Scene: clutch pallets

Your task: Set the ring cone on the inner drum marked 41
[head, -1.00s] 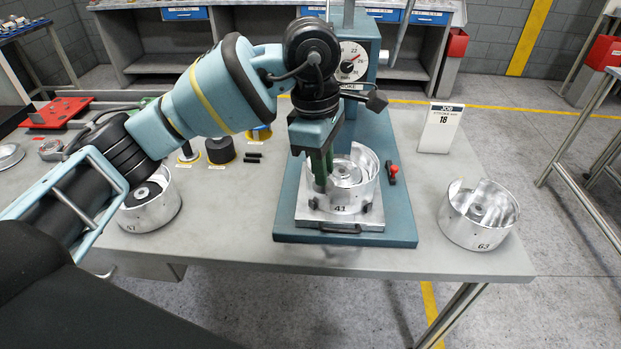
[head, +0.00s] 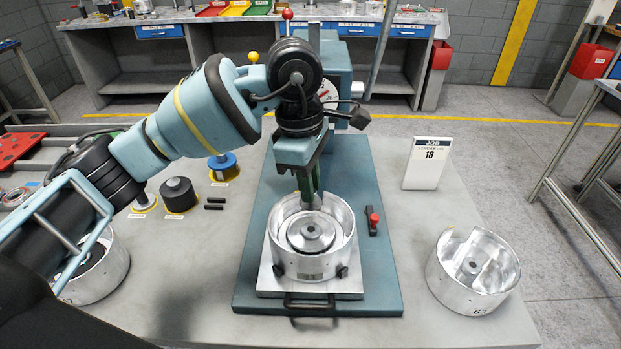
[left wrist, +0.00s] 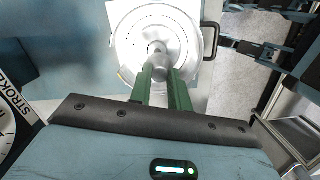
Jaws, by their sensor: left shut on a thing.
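The inner drum (head: 313,266) is a silvery, open-topped cup with a round hub, standing upright on a metal plate; its mark is too blurred to read now. My left gripper (head: 308,188) points down at the back of the drum, its green fingers shut on a grey, tapered metal piece, apparently the ring cone (left wrist: 158,62). In the left wrist view the piece overlaps the middle of the drum (left wrist: 128,38), beyond the fingertips (left wrist: 162,82). I cannot tell whether it touches the drum. My right gripper is not in view.
The plate (head: 345,285) lies on a blue press base (head: 375,255). Another drum, apparently marked 63 (head: 450,285), stands to the right, and one (head: 105,275) at the left is partly behind my arm. A red-knobbed piece (head: 373,222) and a job card (head: 427,165) are nearby.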

